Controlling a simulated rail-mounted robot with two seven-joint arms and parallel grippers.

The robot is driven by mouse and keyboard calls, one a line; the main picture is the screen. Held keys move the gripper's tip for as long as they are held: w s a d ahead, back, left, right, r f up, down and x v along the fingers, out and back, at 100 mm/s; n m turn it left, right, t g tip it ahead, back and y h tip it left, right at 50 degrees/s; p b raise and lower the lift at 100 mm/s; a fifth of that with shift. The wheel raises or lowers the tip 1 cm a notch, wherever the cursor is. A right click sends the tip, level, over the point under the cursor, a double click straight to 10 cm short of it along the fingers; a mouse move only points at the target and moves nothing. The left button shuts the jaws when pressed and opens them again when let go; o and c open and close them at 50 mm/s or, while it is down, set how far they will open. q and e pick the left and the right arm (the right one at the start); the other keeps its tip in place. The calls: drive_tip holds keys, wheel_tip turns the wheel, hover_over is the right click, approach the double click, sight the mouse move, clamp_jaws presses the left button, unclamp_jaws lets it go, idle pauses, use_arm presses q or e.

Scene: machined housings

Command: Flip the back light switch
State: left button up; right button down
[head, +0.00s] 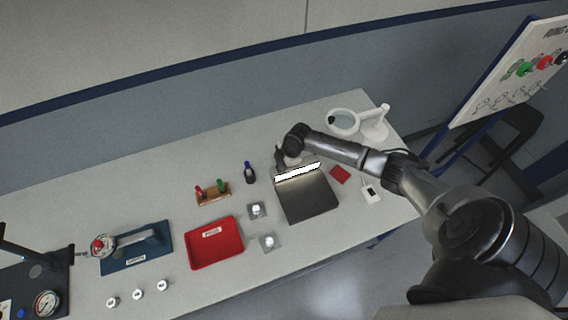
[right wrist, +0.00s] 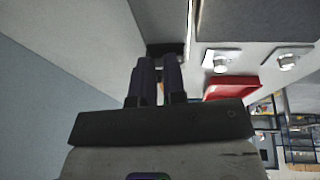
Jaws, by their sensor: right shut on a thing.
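A dark flat panel (head: 308,198) with a glowing white strip (head: 297,172) along its back edge lies on the bench. Its dark surface also shows at the top of the right wrist view (right wrist: 245,20). My right gripper (head: 280,160) is down behind the panel's back left corner. In the right wrist view its two dark fingers (right wrist: 157,72) are close together, shut on a small dark piece (right wrist: 168,48) at their tips. I cannot make out the piece's shape or a switch lever. My left gripper is not in view.
Two small metal blocks (head: 256,210) (head: 268,242) and a red tray (head: 216,243) lie left of the panel. A blue-capped bottle (head: 249,173) stands near the gripper.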

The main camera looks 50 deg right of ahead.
drive_tip(key=shift+s+f, duration=0.1)
drive_tip(key=shift+f, duration=0.05)
wheel_tip(320, 180, up, 5)
drive_tip(key=p, duration=0.5)
drive_tip(key=shift+s+a, duration=0.15)
drive_tip(key=s+b+v, duration=0.1)
drive_tip(key=v, duration=0.8)
drive_tip(key=shift+a, duration=0.15)
drive_tip(key=shift+s, duration=0.1)
